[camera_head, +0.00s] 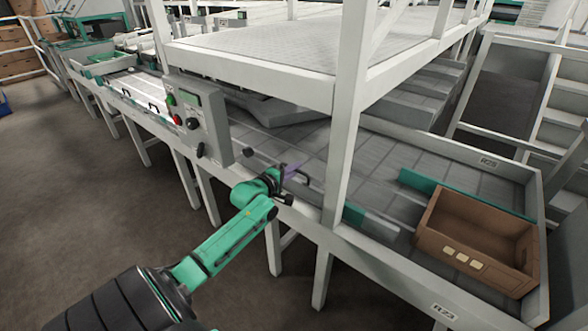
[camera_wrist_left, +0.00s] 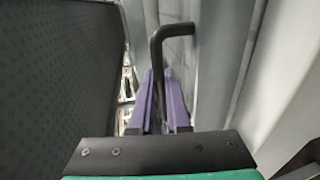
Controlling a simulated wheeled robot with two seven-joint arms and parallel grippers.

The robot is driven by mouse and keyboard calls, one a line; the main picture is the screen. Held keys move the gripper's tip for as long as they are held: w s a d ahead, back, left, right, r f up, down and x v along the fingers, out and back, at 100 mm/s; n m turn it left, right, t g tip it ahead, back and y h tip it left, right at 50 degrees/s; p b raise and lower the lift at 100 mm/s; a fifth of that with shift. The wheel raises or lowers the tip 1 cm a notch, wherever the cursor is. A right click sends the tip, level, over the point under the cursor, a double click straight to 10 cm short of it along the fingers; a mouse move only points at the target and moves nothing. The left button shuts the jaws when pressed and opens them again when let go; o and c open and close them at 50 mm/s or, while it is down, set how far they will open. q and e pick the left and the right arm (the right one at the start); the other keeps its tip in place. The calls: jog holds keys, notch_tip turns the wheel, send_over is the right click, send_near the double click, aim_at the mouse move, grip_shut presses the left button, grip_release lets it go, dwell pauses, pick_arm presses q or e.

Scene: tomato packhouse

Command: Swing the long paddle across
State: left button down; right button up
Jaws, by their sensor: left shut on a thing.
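My left gripper (camera_head: 289,170) is at the near side of the conveyor, below the control box. In the left wrist view its two purple fingers (camera_wrist_left: 160,82) are shut on a black bent handle (camera_wrist_left: 173,31), whose bar runs down between them. The handle's end (camera_head: 303,178) shows just right of the gripper in the head view. I cannot tell clearly which part is the long paddle; a grey slanting piece (camera_head: 285,111) lies across the belt behind the post. My right gripper is in neither view.
A control box (camera_head: 203,118) with buttons stands left of the gripper. A white post (camera_head: 342,145) rises close to its right. A brown crate (camera_head: 437,215) sits on the right end of the conveyor. Teal strips (camera_head: 410,182) lie along the belt. The floor at left is clear.

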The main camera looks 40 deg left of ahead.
pick_arm(q)
jog(key=w+a+n+g+y+p, duration=0.1)
jog(key=w+a+n+y+p, duration=0.1)
jog(key=w+y, duration=0.3)
jog(key=shift+w+n+p, duration=0.55)
jog(key=shift+w+n, duration=0.35)
jog(key=shift+w, duration=0.1)
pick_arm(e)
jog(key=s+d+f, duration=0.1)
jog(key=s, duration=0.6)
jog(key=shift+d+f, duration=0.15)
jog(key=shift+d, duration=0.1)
pick_arm(q)
jog(key=shift+d, duration=0.1)
jog(key=c, duration=0.9)
grip_release()
jog(key=shift+d, duration=0.15)
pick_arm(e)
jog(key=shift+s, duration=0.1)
pick_arm(q)
jog(key=p+v, duration=1.4)
jog(key=shift+d+p, duration=0.2)
jog(key=shift+p, duration=0.15)
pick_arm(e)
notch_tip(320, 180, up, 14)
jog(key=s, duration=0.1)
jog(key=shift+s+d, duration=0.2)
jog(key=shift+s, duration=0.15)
